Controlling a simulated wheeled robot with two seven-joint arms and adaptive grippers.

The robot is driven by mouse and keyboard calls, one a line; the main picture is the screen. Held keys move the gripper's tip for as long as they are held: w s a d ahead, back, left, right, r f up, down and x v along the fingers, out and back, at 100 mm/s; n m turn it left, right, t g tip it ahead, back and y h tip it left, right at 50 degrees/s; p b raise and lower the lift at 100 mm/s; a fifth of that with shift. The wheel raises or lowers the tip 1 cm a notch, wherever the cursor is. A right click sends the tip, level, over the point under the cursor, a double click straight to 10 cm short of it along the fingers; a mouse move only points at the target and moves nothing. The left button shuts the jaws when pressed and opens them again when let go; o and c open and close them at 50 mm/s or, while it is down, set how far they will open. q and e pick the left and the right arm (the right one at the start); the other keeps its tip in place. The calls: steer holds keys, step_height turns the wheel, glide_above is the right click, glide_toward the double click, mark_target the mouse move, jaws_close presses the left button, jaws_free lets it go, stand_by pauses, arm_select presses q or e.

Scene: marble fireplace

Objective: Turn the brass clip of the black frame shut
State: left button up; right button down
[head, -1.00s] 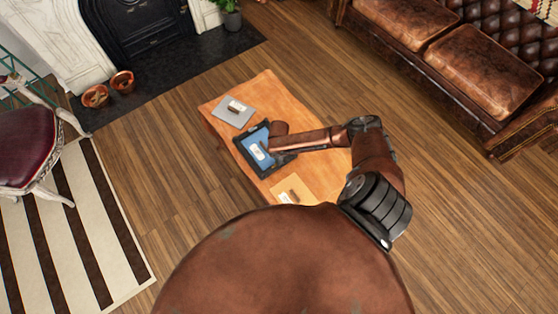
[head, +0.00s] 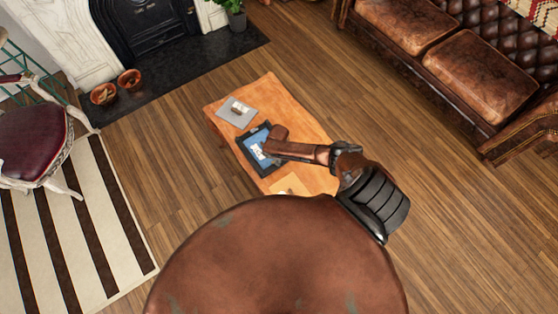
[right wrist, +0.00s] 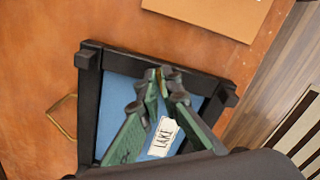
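The black frame (head: 243,160) lies on the wooden table, its blue back panel facing up. In the right wrist view the frame (right wrist: 88,105) shows dark raised bars around the blue panel (right wrist: 122,88) and a white label reading LAKE (right wrist: 162,136). A thin brass loop (right wrist: 62,117) sticks out at the frame's left side. I cannot make out a separate brass clip; my fingers cover part of the panel. In the head view my forearm partly hides the frame. My left gripper is out of view.
On the table (head: 285,100), a grey panel (head: 236,115) with a small label lies beyond the frame, and a tan panel (head: 290,184) lies on the near side. A leather sofa (head: 470,75) stands right, a chair (head: 35,140) left, a fireplace (head: 150,30) behind.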

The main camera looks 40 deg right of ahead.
steer(key=m+p, duration=0.1)
steer(key=m, duration=0.2)
steer(key=shift+a+r+p, duration=0.1)
steer(key=shift+a+p, duration=0.05)
steer(key=shift+p, duration=0.15)
steer(key=shift+m+p, duration=0.5)
steer(key=shift+m, duration=1)
steer(key=c, duration=2.2)
jaws_free()
steer(key=shift+o, duration=0.2)
step_height(320, 180, up, 12)
